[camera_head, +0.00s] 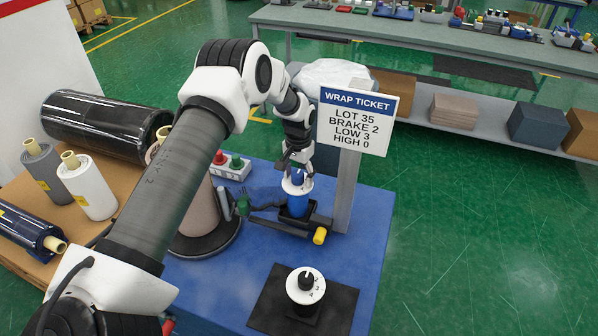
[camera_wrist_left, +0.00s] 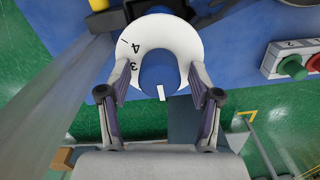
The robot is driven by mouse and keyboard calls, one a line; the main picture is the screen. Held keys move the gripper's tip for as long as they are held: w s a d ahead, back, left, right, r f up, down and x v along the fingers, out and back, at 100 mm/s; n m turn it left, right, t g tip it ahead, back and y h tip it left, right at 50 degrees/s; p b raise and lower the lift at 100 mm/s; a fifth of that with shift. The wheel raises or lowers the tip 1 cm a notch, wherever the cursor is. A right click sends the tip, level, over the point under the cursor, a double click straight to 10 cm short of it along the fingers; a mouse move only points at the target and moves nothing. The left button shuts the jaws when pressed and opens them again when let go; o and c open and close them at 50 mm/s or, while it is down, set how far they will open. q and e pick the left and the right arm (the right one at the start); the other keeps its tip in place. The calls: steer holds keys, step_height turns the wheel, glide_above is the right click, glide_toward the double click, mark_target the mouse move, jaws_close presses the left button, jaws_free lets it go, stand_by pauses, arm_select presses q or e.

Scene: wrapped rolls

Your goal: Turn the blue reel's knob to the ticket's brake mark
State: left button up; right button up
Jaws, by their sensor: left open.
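The blue reel (camera_head: 297,206) stands on the blue table, with a white numbered dial (camera_head: 297,183) on top. In the left wrist view the dial (camera_wrist_left: 178,38) shows a 3 and a 4 at its left; other marks are hidden or unclear. Its blue knob (camera_wrist_left: 157,72) has a white pointer line directed toward the picture's bottom. My left gripper (camera_wrist_left: 160,80) is open, its fingers on either side of the knob with visible gaps; it also shows in the head view (camera_head: 298,172). The ticket (camera_head: 355,120) reads LOT 35, BRAKE 2, LOW 3, HIGH 0. My right gripper is not seen.
A second white dial with a black knob (camera_head: 305,282) stands on a dark mat at the front. A red and green button box (camera_head: 231,166) is left of the reel. A grey post (camera_head: 346,190) carries the ticket.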

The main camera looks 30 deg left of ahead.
arm_select(q)
steer(key=shift+w, duration=0.1)
steer(key=shift+s+r, duration=0.15)
steer(key=shift+s, duration=0.05)
steer(key=shift+s+r, duration=0.15)
steer(key=shift+s, duration=0.1)
steer(key=c, duration=1.2)
steer(key=shift+o, duration=0.2)
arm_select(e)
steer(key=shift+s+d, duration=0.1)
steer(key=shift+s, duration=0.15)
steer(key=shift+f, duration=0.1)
